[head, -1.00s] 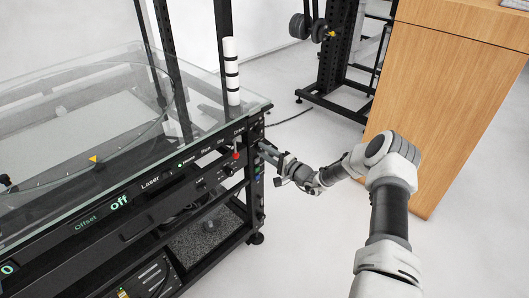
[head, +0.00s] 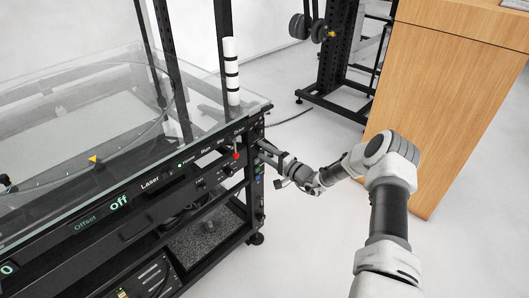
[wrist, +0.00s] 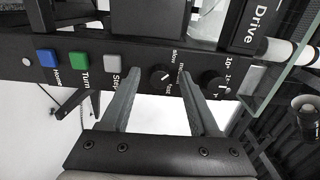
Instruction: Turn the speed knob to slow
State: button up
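In the wrist view the speed knob (wrist: 160,76) is a round black dial with a white pointer mark. Labels for slow, medium and fast are printed to its right. My gripper (wrist: 159,72) is open, with one finger on each side of this knob. I cannot tell whether either finger touches it. In the head view my gripper (head: 264,149) is at the right end of the turntable's front panel (head: 150,183), and the knob cannot be made out there.
A second black knob (wrist: 215,83) sits close to the right finger. Grey (wrist: 112,73), green (wrist: 78,62) and blue (wrist: 47,58) buttons line up to the left. A glass top (head: 200,130) overhangs the panel. A wooden cabinet (head: 450,90) stands behind my arm.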

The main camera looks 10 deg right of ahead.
jog(key=p+v, duration=0.3)
jog(key=v, duration=1.4)
jog(key=shift+s, duration=0.15)
jog(key=shift+d+r, duration=0.1)
jog(key=shift+r, duration=0.05)
